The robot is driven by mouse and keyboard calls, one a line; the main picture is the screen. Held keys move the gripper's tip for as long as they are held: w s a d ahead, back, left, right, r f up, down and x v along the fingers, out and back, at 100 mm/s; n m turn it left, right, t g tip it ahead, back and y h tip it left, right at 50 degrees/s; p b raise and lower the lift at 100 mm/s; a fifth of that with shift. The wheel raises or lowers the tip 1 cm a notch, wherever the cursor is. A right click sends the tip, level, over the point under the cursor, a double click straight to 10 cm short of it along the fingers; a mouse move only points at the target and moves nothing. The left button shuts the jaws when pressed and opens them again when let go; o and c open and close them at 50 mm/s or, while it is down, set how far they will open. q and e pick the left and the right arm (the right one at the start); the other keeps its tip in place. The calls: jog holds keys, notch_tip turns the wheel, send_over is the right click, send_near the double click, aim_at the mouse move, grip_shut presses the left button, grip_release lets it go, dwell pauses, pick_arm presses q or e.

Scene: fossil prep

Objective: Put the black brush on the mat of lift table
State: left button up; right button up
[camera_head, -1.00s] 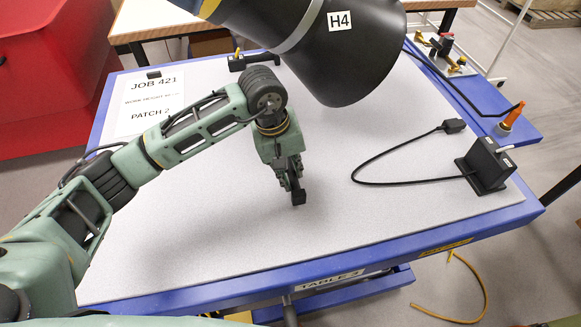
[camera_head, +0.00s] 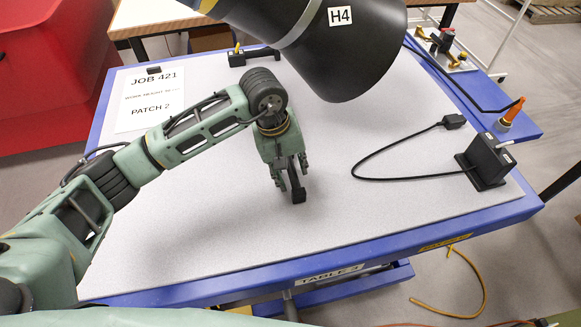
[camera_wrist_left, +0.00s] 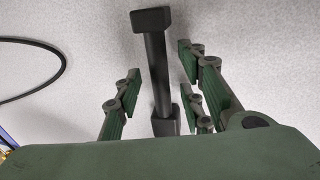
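The black brush (camera_head: 298,193) is on the light grey mat (camera_head: 215,230) of the blue lift table (camera_head: 235,287), near the middle. It shows in the left wrist view as a dark bar (camera_wrist_left: 157,65) with a block at each end. My left gripper (camera_head: 290,175) is directly above it, pointing down. In the left wrist view its fingers (camera_wrist_left: 160,85) are spread on both sides of the bar, with gaps between. The gripper hides part of the brush in the head view. My right gripper is not in view.
A black hood (camera_head: 335,55) marked H4 hangs over the table's back. A black stand (camera_head: 485,162) and a looped cable (camera_head: 400,178) lie right of the gripper. A paper sign (camera_head: 150,100) lies at the back left. The mat's front is clear.

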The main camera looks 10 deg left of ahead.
pick_arm(q)
jog(key=shift+r, duration=0.3)
jog(key=b+v, duration=0.3)
jog(key=v, duration=0.8)
jog(key=shift+r+b, duration=0.3)
